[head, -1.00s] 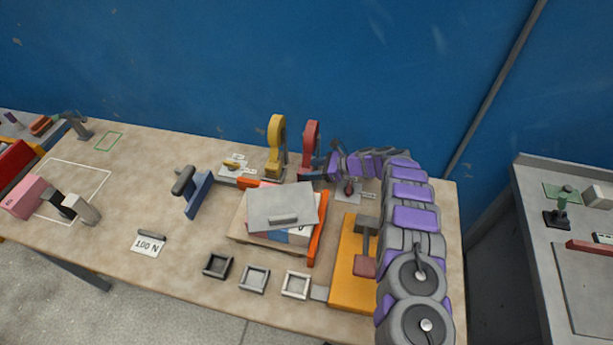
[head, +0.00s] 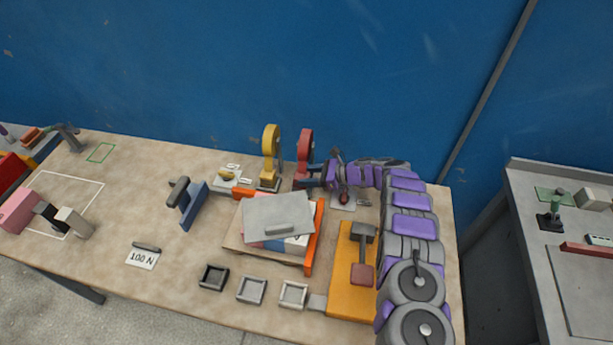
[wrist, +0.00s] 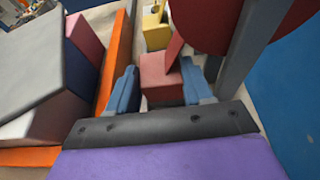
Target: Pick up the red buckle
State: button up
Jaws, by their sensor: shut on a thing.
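The red buckle (head: 304,148) stands upright at the back of the table, with a rounded top and a block-like lower part. In the wrist view, its red block (wrist: 160,76) sits between my two blue fingers. My gripper (head: 309,183) is low at the buckle's foot, shut on this lower part. In the wrist view my gripper (wrist: 161,86) has a finger on each side of the block. A large red rounded part rises just beyond. The arm hides some of the buckle's right side, and I cannot tell whether its base is off the table.
A similar yellow piece (head: 270,155) stands close on the left. An orange-edged tray (head: 310,250) with stacked boxes and a grey plate (head: 278,215) lies in front. An orange board (head: 345,295) is at right. The blue wall (head: 200,70) is close behind.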

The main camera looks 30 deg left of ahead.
jog(key=shift+d+f+y, duration=0.15)
jog(key=shift+d+y, duration=0.05)
jog(key=shift+y, duration=0.2)
jog(key=shift+w+d+f+g+y, duration=0.15)
jog(key=shift+g+y, duration=0.1)
jog(key=shift+y, duration=0.3)
jog(key=shift+d+g+y, duration=0.15)
jog(key=shift+g+y, duration=0.1)
jog(key=shift+y, duration=0.3)
